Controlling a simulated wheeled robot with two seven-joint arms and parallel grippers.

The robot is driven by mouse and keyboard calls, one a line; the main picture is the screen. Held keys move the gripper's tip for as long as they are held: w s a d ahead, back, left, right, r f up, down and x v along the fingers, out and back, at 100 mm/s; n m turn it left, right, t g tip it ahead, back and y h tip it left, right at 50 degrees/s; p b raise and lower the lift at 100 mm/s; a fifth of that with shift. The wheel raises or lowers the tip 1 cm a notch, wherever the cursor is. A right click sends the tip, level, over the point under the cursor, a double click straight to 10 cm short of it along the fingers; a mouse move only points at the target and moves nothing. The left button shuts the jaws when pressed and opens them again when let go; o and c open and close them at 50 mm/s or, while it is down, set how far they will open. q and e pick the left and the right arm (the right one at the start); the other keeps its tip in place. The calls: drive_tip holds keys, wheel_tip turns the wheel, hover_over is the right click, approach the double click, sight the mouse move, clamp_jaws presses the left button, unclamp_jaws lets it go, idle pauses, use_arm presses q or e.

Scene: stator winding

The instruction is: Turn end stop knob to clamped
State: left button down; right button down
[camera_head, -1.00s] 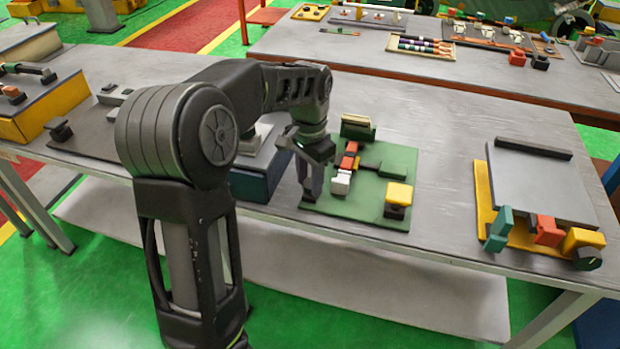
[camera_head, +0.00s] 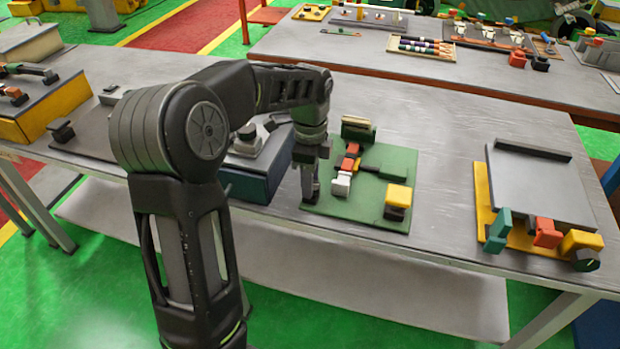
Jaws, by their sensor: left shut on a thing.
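A green plate (camera_head: 355,208) lies on the grey bench and carries a small fixture with red, black and white blocks (camera_head: 345,172). A yellow block (camera_head: 398,196) sits on a dark base at its front right. My left gripper (camera_head: 309,192) points down at the plate's left edge. It is shut on a small part there, which I take to be the end stop knob; the fingers hide it, so its setting cannot be read. My right gripper is not in view.
A dark blue box with a grey top (camera_head: 255,180) stands close to the left of the green plate. A yellow-based fixture with a grey plate (camera_head: 540,185) is at the right. The bench between is clear. A second table (camera_head: 380,70) stands behind.

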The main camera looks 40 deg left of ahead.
use_arm(q)
drive_tip(key=shift+w+m, duration=0.1)
drive_tip(key=shift+m, duration=1.4)
drive_tip(key=c, duration=0.9)
unclamp_jaws()
drive_tip(key=shift+c, duration=0.2)
wheel_tip(320, 180, up, 8)
drive_tip(key=shift+f, duration=0.1)
